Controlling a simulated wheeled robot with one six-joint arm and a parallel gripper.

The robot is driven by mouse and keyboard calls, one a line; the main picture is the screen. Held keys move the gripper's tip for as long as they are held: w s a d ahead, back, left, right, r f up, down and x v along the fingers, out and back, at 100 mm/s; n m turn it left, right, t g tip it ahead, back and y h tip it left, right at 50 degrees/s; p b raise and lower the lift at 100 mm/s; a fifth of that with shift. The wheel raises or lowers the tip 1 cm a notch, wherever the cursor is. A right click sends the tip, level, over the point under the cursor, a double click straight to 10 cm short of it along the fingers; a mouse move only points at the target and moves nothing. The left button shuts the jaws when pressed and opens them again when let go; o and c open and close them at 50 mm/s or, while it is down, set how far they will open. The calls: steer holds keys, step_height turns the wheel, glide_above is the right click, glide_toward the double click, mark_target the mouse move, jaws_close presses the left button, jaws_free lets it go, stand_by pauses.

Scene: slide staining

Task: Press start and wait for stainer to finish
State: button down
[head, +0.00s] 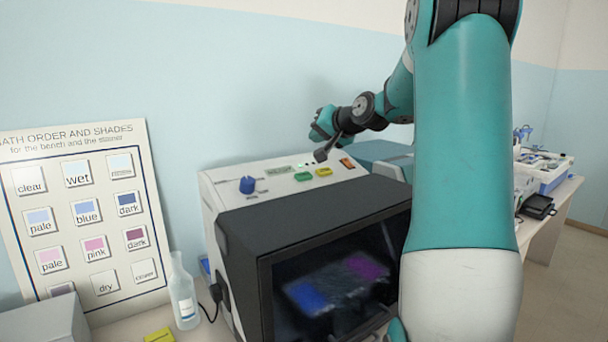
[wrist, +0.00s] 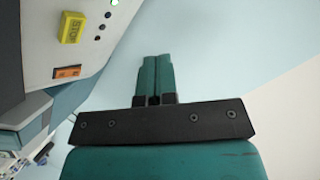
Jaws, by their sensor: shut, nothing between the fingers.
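The stainer (head: 235,222) is a white and dark grey machine in the middle of the head view. Its top panel has a blue knob (head: 247,185), a green button (head: 303,177), a yellow button (head: 324,172) and an orange switch (head: 347,163). In the wrist view the yellow button (wrist: 72,27) appears to read STOP, and the orange switch (wrist: 67,72) is below it. The green button is out of that view. My gripper (wrist: 155,60) has its teal fingers together and empty, apart from the panel. In the head view my arm's end is above the panel's back edge.
The stainer's dark front window shows blue and magenta patches. A bath order chart (head: 75,205) leans on the wall at left. A clear bottle (head: 183,295) and a yellow item (head: 158,335) stand left of the stainer. Another bench (head: 553,212) with equipment is at right.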

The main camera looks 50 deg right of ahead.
steer(key=shift+f, duration=0.1)
steer(key=b, duration=0.5)
glide_above(308, 182)
steer(key=shift+s+f, duration=0.2)
steer(key=shift+f, duration=3.85)
steer(key=shift+f, duration=0.1)
steer(key=shift+w+f+b, duration=0.15)
steer(key=shift+f+b, duration=0.1)
steer(key=shift+b, duration=0.15)
